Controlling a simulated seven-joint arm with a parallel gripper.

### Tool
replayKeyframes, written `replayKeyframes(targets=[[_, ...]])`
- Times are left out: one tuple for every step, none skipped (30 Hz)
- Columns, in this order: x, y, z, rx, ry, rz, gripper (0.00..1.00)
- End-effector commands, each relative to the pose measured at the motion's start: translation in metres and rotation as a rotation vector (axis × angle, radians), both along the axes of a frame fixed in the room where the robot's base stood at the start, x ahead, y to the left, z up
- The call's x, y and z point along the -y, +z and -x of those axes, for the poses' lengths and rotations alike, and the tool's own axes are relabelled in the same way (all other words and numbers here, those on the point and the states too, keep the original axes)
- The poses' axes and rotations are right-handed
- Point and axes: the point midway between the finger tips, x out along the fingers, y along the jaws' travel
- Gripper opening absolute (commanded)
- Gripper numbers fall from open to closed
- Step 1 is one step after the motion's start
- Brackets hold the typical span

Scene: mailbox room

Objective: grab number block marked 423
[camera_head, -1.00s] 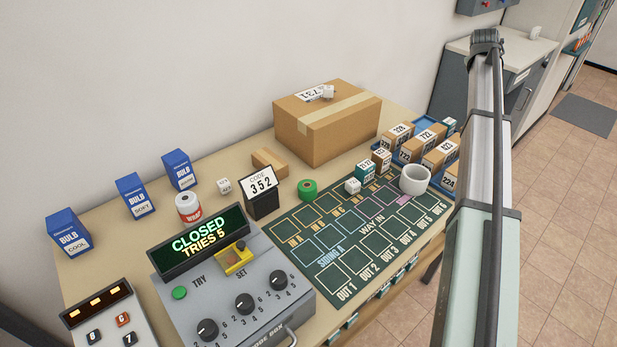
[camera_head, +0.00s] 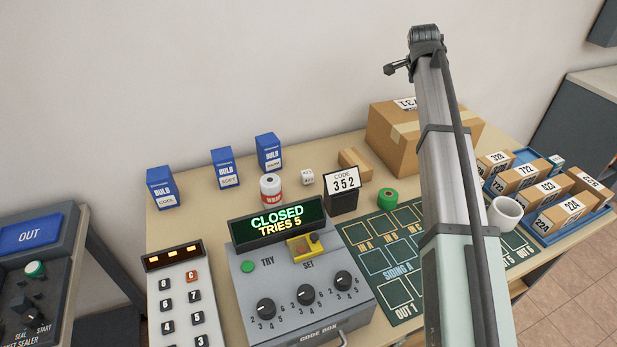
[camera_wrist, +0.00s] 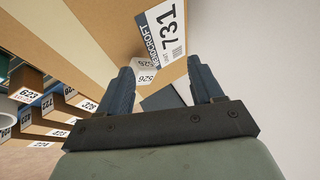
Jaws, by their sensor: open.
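In the head view, a brown box-shaped block whose top label appears to read 423 (camera_head: 546,188) lies in the blue tray (camera_head: 601,213) at the right, among similar blocks. The similar block marked 722 (camera_head: 524,171) is behind it and the one marked 224 (camera_head: 566,211) is in front. My gripper (camera_wrist: 163,88) shows in the wrist view with its two dark fingers apart and nothing held between them. It is close to the large carton marked 731 (camera_wrist: 110,42), apart from the tray.
A white cup (camera_head: 504,215) stands beside the tray. The big carton (camera_head: 392,128) is behind, partly hidden by my arm. A code box (camera_head: 300,290), keypad (camera_head: 186,300), green tape roll (camera_head: 388,196) and blue bulb boxes (camera_head: 226,168) fill the table. A small white cube (camera_wrist: 146,73) shows near my fingers.

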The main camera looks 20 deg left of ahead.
Motion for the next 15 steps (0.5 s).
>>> replayKeyframes(targets=[[-0.027, -0.005, 0.018, -0.028, -0.010, -0.029, 0.66], [-0.041, -0.008, 0.028, -0.048, -0.019, -0.045, 0.66], [-0.060, -0.012, 0.043, -0.078, -0.026, -0.063, 0.66], [-0.074, -0.015, 0.055, -0.103, -0.030, -0.072, 0.66], [-0.087, -0.019, 0.068, -0.130, -0.032, -0.081, 0.66], [-0.105, -0.024, 0.086, -0.167, -0.030, -0.089, 0.66], [-0.117, -0.028, 0.099, -0.196, -0.027, -0.093, 0.66], [-0.130, -0.031, 0.114, -0.226, -0.021, -0.096, 0.66], [-0.145, -0.036, 0.134, -0.267, -0.012, -0.094, 0.66], [-0.156, -0.040, 0.148, -0.298, -0.004, -0.094, 0.66], [-0.167, -0.043, 0.163, -0.329, 0.004, -0.092, 0.66], [-0.179, -0.047, 0.182, -0.368, 0.017, -0.084, 0.66], [-0.188, -0.049, 0.196, -0.396, 0.025, -0.080, 0.66], [-0.196, -0.052, 0.209, -0.423, 0.033, -0.075, 0.66], [-0.204, -0.054, 0.225, -0.456, 0.043, -0.067, 0.66]])
